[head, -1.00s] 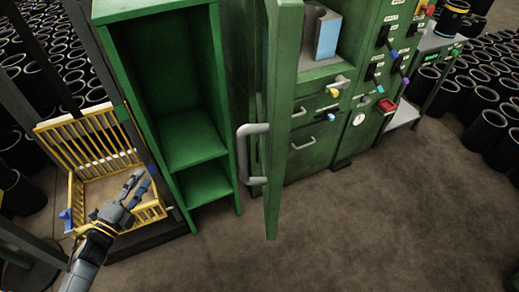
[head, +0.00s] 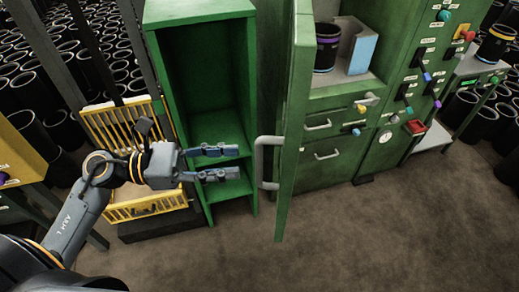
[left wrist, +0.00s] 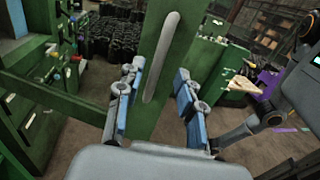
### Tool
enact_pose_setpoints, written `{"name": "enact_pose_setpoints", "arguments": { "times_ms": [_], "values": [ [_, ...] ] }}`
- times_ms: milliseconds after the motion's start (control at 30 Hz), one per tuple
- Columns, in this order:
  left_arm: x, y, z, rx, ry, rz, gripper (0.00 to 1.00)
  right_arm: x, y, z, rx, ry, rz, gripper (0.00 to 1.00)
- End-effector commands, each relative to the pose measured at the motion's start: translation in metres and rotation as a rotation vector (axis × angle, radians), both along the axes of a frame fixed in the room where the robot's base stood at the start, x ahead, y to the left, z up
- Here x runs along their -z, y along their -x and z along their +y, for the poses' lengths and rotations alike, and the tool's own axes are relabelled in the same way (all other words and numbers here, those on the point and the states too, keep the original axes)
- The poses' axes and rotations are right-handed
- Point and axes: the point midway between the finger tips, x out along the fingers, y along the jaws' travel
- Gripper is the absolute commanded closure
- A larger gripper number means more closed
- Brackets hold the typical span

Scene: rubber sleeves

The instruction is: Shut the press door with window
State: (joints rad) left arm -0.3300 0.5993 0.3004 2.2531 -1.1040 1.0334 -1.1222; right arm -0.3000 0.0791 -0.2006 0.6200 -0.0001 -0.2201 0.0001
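The green press door (head: 299,110) stands open and shows nearly edge-on in the head view, so its window is hidden there. Its grey bar handle (head: 265,162) is on the left face. My left gripper (head: 237,161) is open and empty, just left of the handle, its fingers pointing at it. In the left wrist view the handle (left wrist: 161,58) runs upright on the door between the two spread fingers (left wrist: 158,76), ahead of them and apparently not touching. The press (head: 345,110) stands right of the door.
An empty green shelf cabinet (head: 205,100) stands left of the door, behind my left fingers. A yellow basket (head: 120,125) is further left. A black sleeve (head: 326,48) and a blue-grey block (head: 358,45) are in the press opening. The floor (head: 370,235) in front is clear.

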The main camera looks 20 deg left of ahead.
Motion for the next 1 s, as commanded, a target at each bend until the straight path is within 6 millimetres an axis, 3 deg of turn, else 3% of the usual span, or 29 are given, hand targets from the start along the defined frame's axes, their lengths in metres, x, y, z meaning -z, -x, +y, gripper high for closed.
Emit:
{"name": "enact_pose_setpoints", "arguments": {
  "times_ms": [100,300,767,933,1000],
  "values": [
    [-0.006,-0.010,-0.023,0.000,0.005,-0.001,0.63,-0.016,0.000,0.000,0.000,0.000,-0.001,1.00],
    [-0.004,-0.022,-0.050,-0.001,0.004,0.000,0.63,-0.028,0.000,0.000,0.001,0.000,-0.001,1.00],
    [0.000,-0.026,-0.061,-0.001,0.002,0.001,0.63,-0.031,-0.001,0.000,0.001,0.001,-0.001,1.00],
    [0.000,-0.026,-0.060,-0.001,0.002,0.001,0.97,-0.031,-0.001,0.000,0.001,0.001,-0.001,1.00],
    [0.000,-0.026,-0.060,-0.001,0.002,0.001,1.00,-0.031,-0.001,0.000,0.001,0.001,-0.001,1.00]
  ]
}}
